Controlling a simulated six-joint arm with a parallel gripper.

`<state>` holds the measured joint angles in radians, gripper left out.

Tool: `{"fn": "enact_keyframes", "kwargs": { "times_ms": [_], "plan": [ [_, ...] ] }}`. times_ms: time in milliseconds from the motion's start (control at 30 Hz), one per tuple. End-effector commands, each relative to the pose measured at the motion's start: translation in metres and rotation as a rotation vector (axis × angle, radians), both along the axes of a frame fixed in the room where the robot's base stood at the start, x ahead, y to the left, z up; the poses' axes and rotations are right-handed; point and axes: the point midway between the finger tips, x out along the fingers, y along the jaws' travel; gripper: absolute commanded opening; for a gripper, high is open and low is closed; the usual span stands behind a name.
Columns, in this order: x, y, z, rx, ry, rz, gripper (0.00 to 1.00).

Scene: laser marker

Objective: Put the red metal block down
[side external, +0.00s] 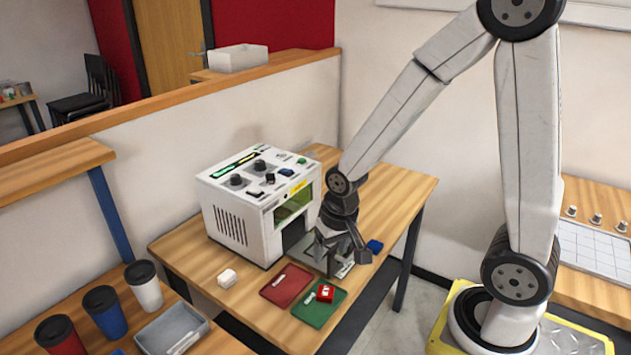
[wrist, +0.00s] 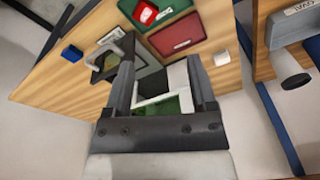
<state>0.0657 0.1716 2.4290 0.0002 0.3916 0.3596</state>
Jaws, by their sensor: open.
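The red metal block (side external: 326,293), with a white mark on top, rests on the green tray (side external: 310,317) at the front of the table. In the wrist view the red block (wrist: 147,15) lies on the green tray (wrist: 172,10) near the top edge. My gripper (side external: 345,245) is open and stands beside the laser marker's opening, up and behind the red block, apart from it. In the wrist view my gripper's (wrist: 160,65) two fingers are spread. No block shows between them; the marker's white body and green window (wrist: 170,106) show there.
The laser marker (side external: 235,225) stands behind a metal fixture (side external: 338,266). A red tray (side external: 285,285) lies left of the green one. A blue block (side external: 375,246) sits to the right, a white block (side external: 227,278) to the left. Cups and a grey bin (side external: 172,330) are on the left bench.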

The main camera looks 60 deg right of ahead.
Motion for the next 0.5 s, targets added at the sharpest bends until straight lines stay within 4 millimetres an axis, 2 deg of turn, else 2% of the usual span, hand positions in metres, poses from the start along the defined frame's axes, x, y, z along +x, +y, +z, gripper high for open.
{"fn": "enact_keyframes", "kwargs": {
  "times_ms": [200,333,500],
  "plan": [
    [-0.020,0.016,0.017,-0.049,-0.060,0.305,0.72],
    [-0.026,0.019,0.020,-0.066,-0.076,0.393,0.72],
    [-0.028,0.021,0.021,-0.072,-0.080,0.424,0.72]
  ]
}}
